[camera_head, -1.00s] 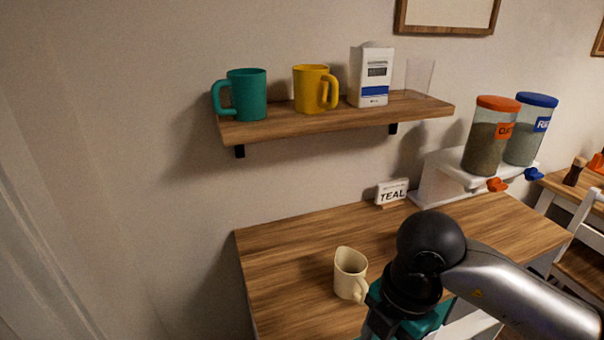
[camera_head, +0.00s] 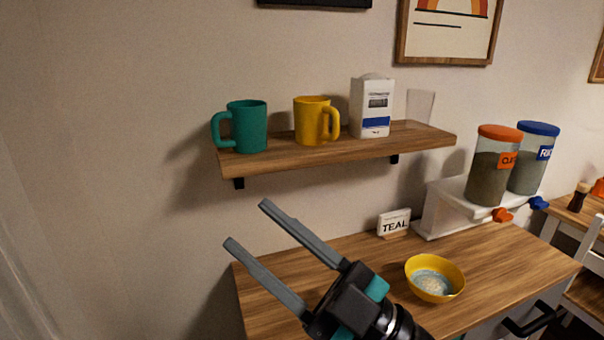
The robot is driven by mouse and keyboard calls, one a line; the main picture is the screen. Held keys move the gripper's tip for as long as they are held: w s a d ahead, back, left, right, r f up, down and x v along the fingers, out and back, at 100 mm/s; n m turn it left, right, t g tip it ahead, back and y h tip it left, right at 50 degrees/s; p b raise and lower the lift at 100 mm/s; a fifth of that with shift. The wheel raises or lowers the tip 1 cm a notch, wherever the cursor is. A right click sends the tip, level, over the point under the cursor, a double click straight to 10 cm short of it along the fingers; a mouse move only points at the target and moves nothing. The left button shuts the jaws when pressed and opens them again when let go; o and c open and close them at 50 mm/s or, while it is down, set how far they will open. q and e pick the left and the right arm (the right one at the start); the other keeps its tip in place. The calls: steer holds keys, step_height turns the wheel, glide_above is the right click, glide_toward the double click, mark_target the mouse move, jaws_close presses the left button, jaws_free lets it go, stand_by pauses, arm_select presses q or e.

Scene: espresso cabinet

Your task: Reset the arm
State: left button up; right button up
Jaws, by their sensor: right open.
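My right gripper (camera_head: 246,224) is in front of the cabinet top at the lower middle. Its two long grey fingers are spread apart and point up and left, with nothing between them. Its wrist and arm come in from the bottom edge. The fingers are below the wall shelf and overlap the bare wall in the picture. My left gripper is not in view. Part of the cabinet top is hidden behind my right gripper.
A yellow bowl (camera_head: 421,269) with pale contents stands on the cabinet top (camera_head: 358,246), right of my gripper. The shelf (camera_head: 300,155) holds a teal mug (camera_head: 249,126), yellow mug (camera_head: 312,121), carton (camera_head: 371,107) and clear glass.

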steer(key=w+d+f+m+t+h, duration=0.35)
steer(key=d+m+t+h, duration=0.2)
steer(key=m+h, duration=0.25)
steer(key=w+d+f+m+t+h, duration=0.3)
steer(key=w+d+m+t+h, duration=0.2)
steer(key=d+m+h, duration=0.3)
steer(key=s+d+f+m+g+h, duration=0.1)
steer(key=d+f+m+g+h, duration=0.15)
steer(key=f, duration=0.35)
steer(key=s+d+f+m+g+h, duration=0.1)
steer(key=d+f+g+h, duration=0.25)
steer(key=f, duration=0.35)
steer(key=s+f+n+g, duration=0.2)
steer(key=s+f+g, duration=1)
steer(key=s+f, duration=0.65)
step_height(320, 180, down, 23)
steer(key=s+b, duration=0.2)
steer(key=s, duration=0.1)
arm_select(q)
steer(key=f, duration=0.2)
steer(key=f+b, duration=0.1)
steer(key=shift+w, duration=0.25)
arm_select(e)
steer(key=s+d+f+g, duration=0.2)
steer(key=s+f, duration=1.2)
steer(key=shift+d, duration=0.35)
